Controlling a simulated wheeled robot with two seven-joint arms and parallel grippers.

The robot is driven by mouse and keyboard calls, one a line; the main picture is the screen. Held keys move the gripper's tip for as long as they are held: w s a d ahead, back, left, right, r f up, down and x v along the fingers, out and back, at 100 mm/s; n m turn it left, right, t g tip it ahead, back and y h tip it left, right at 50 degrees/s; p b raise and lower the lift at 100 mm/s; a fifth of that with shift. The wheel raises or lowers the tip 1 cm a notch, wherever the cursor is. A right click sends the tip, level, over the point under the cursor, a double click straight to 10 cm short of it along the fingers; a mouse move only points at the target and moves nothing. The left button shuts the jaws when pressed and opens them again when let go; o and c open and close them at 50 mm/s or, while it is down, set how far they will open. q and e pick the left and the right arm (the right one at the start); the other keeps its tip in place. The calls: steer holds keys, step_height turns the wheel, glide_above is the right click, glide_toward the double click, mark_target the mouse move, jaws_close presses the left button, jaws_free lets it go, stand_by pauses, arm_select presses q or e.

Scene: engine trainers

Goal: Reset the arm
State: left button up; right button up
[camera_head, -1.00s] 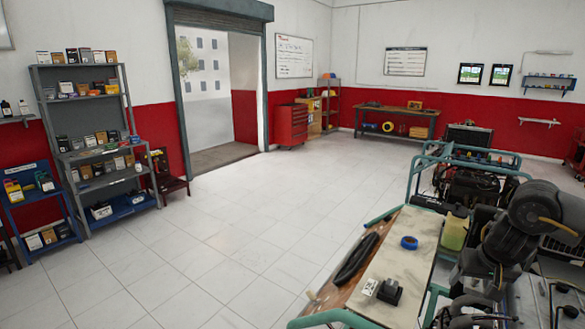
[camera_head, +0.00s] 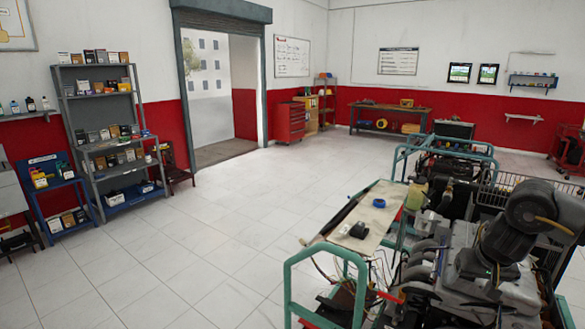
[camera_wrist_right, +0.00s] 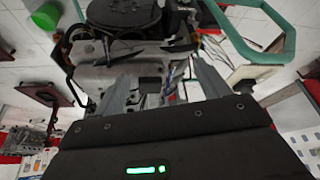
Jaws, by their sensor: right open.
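My right arm (camera_head: 535,212) comes in at the right of the head view, bent over the engine trainers. My right gripper (camera_wrist_right: 162,72) shows best in the right wrist view, with its two grey fingers apart and nothing held between them. Beyond the fingers is an engine trainer with a round black part (camera_wrist_right: 122,14), a metal block and wires. In the head view my right gripper is hard to pick out against the grey and dark engine parts. My left gripper is not in view.
A green-framed trainer (camera_head: 325,255) stands close in front. Its panel (camera_head: 375,222) carries blue tape (camera_head: 379,203) and a black box (camera_head: 358,230). Another engine trainer (camera_head: 445,160) stands behind. Shelves (camera_head: 105,135) line the left wall. The tiled floor (camera_head: 220,240) is clear.

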steer(key=w+a+f+n+y+b, duration=0.2)
steer(key=w+a+f+n+y, duration=0.1)
steer(key=a+f, duration=0.8)
steer(key=w+a+f+n+y+b, duration=0.35)
steer(key=a+f, duration=0.45)
steer(key=f, duration=0.6)
steer(key=s+a+f+t+b, duration=0.1)
steer(key=s+a+f, duration=0.1)
steer(key=f, duration=0.7)
steer(key=s+a+f, duration=0.2)
steer(key=a+f, duration=0.1)
steer(key=f, duration=0.6)
steer(key=s+d+f+h+b, duration=0.2)
steer(key=s+d+f+b, duration=0.1)
steer(key=s+f, duration=1.95)
arm_select(q)
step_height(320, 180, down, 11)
steer(key=b, duration=0.1)
arm_select(e)
steer(key=s+f+g+h, duration=0.1)
steer(key=s+f, duration=0.2)
steer(key=s, duration=0.7)
steer(key=s+d+f+g+h, duration=0.1)
steer(key=s+f, duration=0.3)
steer(key=s, duration=0.6)
steer(key=s+d+f+g+h, duration=0.1)
steer(key=s+f, duration=0.3)
steer(key=s, duration=0.7)
steer(key=shift+d+g, duration=0.2)
steer(key=shift+g, duration=0.5)
